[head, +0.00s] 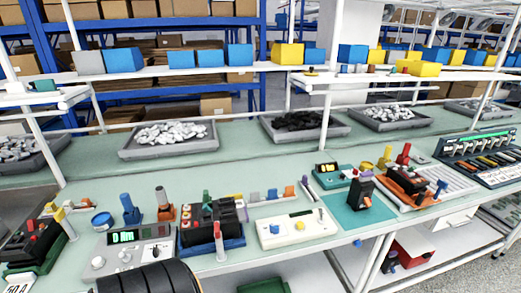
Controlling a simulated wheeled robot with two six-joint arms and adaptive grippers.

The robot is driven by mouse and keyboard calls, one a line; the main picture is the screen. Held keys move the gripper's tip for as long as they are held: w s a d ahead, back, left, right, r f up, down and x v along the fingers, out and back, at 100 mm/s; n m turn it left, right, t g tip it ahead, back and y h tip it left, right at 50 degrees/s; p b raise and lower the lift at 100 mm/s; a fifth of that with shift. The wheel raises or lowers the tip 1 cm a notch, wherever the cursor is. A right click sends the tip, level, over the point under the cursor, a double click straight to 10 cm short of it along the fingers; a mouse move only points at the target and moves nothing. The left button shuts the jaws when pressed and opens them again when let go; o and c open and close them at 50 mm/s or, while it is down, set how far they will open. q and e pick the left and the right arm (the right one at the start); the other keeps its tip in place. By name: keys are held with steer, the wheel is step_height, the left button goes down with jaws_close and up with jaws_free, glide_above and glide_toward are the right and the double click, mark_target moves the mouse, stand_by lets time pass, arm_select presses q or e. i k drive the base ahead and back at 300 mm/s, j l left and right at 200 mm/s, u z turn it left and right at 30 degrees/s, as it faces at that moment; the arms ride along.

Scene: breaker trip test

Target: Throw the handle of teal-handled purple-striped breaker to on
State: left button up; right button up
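I cannot make out for certain a breaker with a teal handle and a purple stripe; the handles and stripes are too small to tell. A black multi-part unit on a blue base (212,243) stands at the front centre-left, with a small greenish upright piece at its back and a red upright bar in front. A dark panel with a green strip and a row of coloured pieces (483,162) stands at the far right. Neither gripper can be seen. A black ribbed rounded part, possibly mine, shows at the bottom left edge.
A cream box with a blue knob (296,230) and a grey meter with a green display (128,250) stand on the pale green bench. A teal mat (343,219) holds a black device. Grey trays of parts, including one of white pieces (138,152), line the back.

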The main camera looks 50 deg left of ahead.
mark_target(206, 207)
steer(key=u, duration=2.1)
